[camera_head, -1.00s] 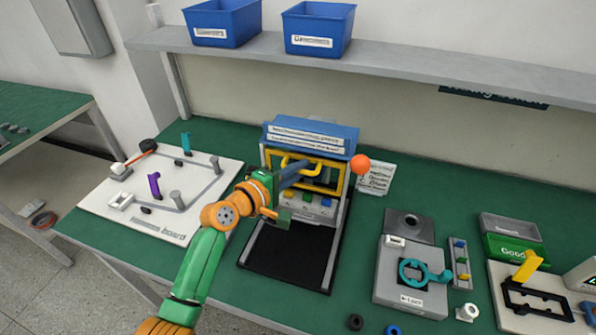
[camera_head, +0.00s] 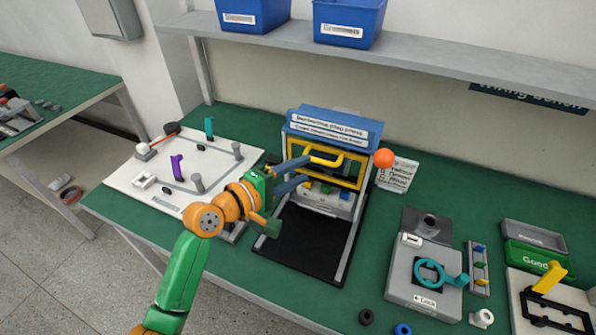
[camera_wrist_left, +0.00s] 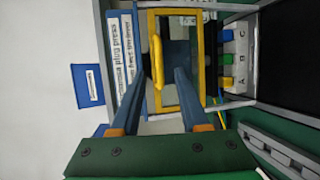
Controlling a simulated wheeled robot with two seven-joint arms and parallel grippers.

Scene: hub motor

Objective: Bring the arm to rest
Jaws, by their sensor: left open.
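My left arm comes in from the lower left in the head view. Its left gripper (camera_head: 303,170) is open, with two blue fingers pointing right toward the front of the press (camera_head: 336,128). The press has a blue top, a yellow frame and a yellow handle (camera_head: 326,161). In the left wrist view the gripper (camera_wrist_left: 163,76) has its fingers apart with nothing held between them. The yellow handle (camera_wrist_left: 157,62) shows beyond and between the fingertips, and I cannot tell the exact gap. My right gripper is in neither view.
A white board (camera_head: 125,181) with pegs lies left of the press. A grey fixture (camera_head: 403,268) with a teal ring and a green bin (camera_head: 527,258) stand to the right. Two blue bins (camera_head: 347,25) sit on the shelf above. A black mat (camera_head: 310,240) lies before the press.

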